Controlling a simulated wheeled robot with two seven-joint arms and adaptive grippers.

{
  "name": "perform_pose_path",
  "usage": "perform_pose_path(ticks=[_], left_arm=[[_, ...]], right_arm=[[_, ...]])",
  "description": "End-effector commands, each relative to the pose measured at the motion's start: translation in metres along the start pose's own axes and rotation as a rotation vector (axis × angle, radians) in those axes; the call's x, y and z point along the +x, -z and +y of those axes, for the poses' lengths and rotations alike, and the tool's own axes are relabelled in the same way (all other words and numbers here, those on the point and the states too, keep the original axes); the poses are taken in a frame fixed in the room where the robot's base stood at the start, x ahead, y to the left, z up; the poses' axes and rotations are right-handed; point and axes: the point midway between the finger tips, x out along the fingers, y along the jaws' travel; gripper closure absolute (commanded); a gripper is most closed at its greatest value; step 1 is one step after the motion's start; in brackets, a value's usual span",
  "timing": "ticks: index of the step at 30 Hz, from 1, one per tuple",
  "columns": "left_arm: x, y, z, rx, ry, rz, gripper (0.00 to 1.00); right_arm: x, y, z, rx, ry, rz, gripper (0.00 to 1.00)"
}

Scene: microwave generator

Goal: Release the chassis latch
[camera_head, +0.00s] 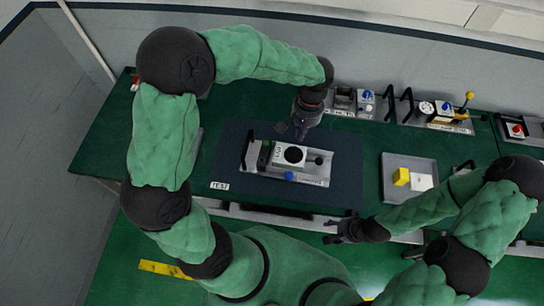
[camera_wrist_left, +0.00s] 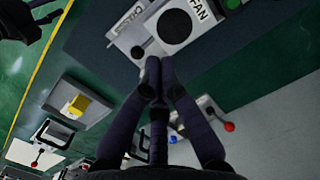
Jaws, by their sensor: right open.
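The light grey chassis unit (camera_head: 310,174) sits on a dark mat in the middle of the bench. It carries a white FAN module with a black round opening (camera_head: 293,155), a black knob (camera_head: 319,160), a blue knob (camera_head: 288,176) and a black handle at its left end. My left gripper (camera_head: 300,134) is just over its far edge, pointing down. In the left wrist view its fingertips (camera_wrist_left: 158,72) are together beside the FAN module (camera_wrist_left: 190,42), with nothing clearly between them. I cannot tell whether they touch it. My right gripper (camera_head: 336,231) is open and empty at the front edge.
A grey tray (camera_head: 395,205) with a yellow block (camera_head: 401,176) and a white piece lies right of the mat (camera_head: 345,185). Several fixtures with handles and knobs stand along the back right (camera_head: 440,113).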

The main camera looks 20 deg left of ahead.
Motion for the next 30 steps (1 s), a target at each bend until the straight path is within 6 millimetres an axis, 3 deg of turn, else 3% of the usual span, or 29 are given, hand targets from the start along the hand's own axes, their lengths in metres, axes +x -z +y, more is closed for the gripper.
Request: perform_pose_path(ticks=[8,21,30], left_arm=[[0.026,0.001,0.004,-0.004,-0.001,-0.001,1.00],[0.106,0.001,0.004,-0.004,-0.001,-0.002,1.00],[0.109,-0.033,0.004,-0.003,-0.002,0.002,1.00]], right_arm=[[0.000,0.000,0.000,0.002,0.000,0.000,0.44],[0.001,0.000,0.001,0.001,0.000,0.000,0.44],[-0.004,0.000,-0.001,0.001,0.000,0.000,0.44]])
